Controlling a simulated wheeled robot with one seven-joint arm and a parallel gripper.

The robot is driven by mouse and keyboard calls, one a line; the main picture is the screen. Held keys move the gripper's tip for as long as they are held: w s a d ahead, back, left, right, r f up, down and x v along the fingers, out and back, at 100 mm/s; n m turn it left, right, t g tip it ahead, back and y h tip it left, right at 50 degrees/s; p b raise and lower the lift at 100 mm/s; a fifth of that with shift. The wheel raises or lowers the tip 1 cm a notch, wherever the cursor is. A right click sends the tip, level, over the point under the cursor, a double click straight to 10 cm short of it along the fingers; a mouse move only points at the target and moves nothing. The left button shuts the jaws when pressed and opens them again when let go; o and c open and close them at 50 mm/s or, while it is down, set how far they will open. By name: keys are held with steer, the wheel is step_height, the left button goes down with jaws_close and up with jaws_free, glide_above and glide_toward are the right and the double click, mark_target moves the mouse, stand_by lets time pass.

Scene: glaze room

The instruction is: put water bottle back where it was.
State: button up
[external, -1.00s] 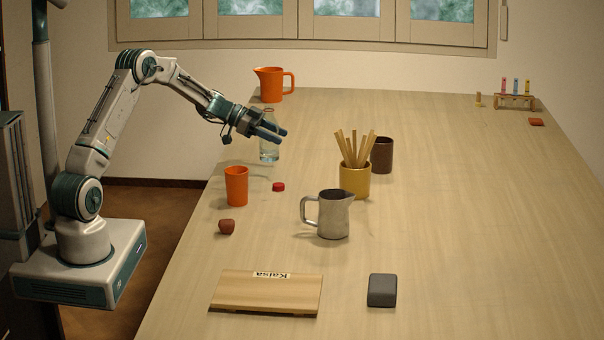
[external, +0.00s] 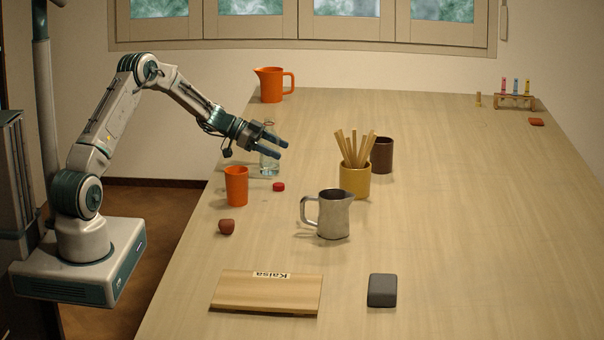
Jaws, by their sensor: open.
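The water bottle (external: 269,164) is clear glass or plastic and stands upright on the table near its left edge, behind the orange cup. My gripper (external: 282,149) is open, with its two dark blue fingers pointing right and slightly down. It overlaps the bottle's upper part in the external view and hides some of it. I cannot tell whether the fingers are around the bottle or only in front of it. A small red cap (external: 278,187) lies on the table just in front of the bottle.
Near the bottle are an orange cup (external: 236,186), a yellow pot with sticks (external: 355,181), a dark brown mug (external: 382,155) and a metal pitcher (external: 333,215). An orange jug (external: 271,84) stands at the back left. A wooden board (external: 266,294) lies in front. The table's right side is mostly clear.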

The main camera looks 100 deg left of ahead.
steer(key=shift+r, duration=0.15)
steer(key=b+v, duration=0.1)
steer(key=v, duration=1.1)
steer(key=w+d+r+y, duration=0.2)
steer(key=w+d+r, duration=0.2)
steer(key=w+r, duration=0.15)
steer(key=w+d+r+y, duration=0.3)
steer(key=w+r, duration=0.1)
steer(key=w, duration=0.3)
steer(key=w+d+r+n+g+y, duration=0.1)
steer(key=d+r, duration=0.1)
steer(key=d, duration=0.4)
steer(key=w+d+r+n+y, duration=0.1)
steer(key=d+r+n+y, duration=0.1)
steer(key=d, duration=0.3)
steer(key=s+d+f+g+h, duration=0.2)
steer(key=s+d+f+g, duration=0.1)
steer(key=s+d, duration=0.5)
steer(key=s+d+f+m+g+h, duration=0.1)
steer(key=s+d+f+g+h, duration=0.1)
steer(key=s+d, duration=0.6)
steer(key=s+d+f+g+h, duration=0.2)
steer(key=s+d, duration=0.6)
steer(key=d, duration=0.9)
step_height(320, 180, down, 3)
steer(key=shift+s+d+f+g, duration=0.1)
steer(key=shift+s+d+g, duration=0.25)
steer(key=shift+g, duration=0.75)
